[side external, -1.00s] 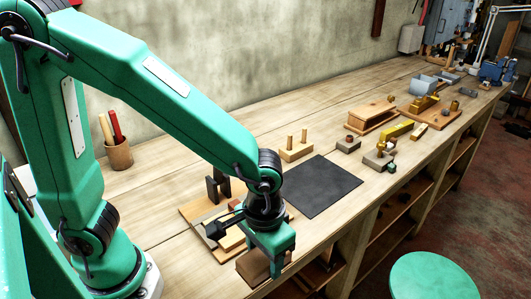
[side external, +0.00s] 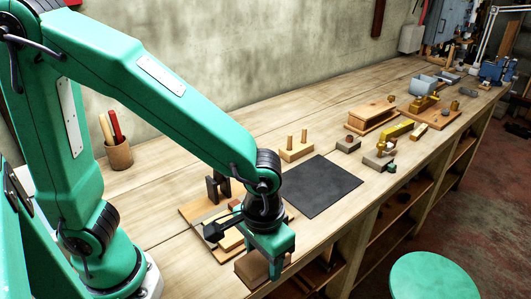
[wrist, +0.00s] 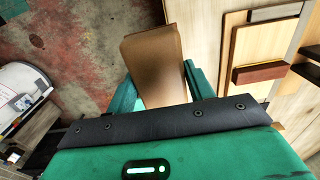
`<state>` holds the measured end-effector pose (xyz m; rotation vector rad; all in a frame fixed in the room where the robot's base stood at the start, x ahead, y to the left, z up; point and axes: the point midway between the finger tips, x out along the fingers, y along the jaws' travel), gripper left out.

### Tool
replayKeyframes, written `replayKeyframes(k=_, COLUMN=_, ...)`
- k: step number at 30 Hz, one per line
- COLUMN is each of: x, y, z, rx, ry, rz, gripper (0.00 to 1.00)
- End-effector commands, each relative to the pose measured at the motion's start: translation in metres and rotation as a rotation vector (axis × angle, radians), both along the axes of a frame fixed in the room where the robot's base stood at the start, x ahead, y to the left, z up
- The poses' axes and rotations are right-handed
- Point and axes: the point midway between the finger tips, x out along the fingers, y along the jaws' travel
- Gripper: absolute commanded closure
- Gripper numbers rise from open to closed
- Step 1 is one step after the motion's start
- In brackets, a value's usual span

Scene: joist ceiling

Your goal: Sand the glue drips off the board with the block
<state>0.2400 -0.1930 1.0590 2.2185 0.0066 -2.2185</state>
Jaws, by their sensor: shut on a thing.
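My gripper (wrist: 158,85) is shut on a brown block (wrist: 152,62), which stands out between its two green fingers in the wrist view. In the side view my gripper (side external: 266,258) is low at the bench's front edge, and the block (side external: 250,270) shows under it. A pale wooden board (side external: 192,209) lies just behind, partly hidden by my arm. In the wrist view the board (wrist: 240,42) is to the right of the block, apart from it, with a reddish-brown strip (wrist: 260,73) on it. I cannot make out glue drips.
A dark mat (side external: 318,187) lies right of the board. A peg block (side external: 296,151), a small wooden platform (side external: 371,114) and a yellow-handled tool (side external: 396,131) stand farther along the bench. A tool cup (side external: 118,154) is at the left. A green stool (side external: 435,276) stands in front.

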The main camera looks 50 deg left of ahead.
Motion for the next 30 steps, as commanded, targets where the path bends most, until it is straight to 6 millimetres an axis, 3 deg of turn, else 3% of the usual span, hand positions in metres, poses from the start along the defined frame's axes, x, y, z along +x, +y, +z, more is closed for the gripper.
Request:
replayKeyframes(k=7, x=0.015, y=0.01, z=0.001, rx=0.0, ry=0.0, rz=0.105, gripper=0.66)
replayKeyframes(k=14, x=0.046, y=0.035, z=0.001, rx=0.0, ry=0.0, rz=0.342, gripper=0.66)
replayKeyframes(k=30, x=0.121, y=0.139, z=0.001, rx=0.0, ry=0.0, rz=1.061, gripper=0.66)
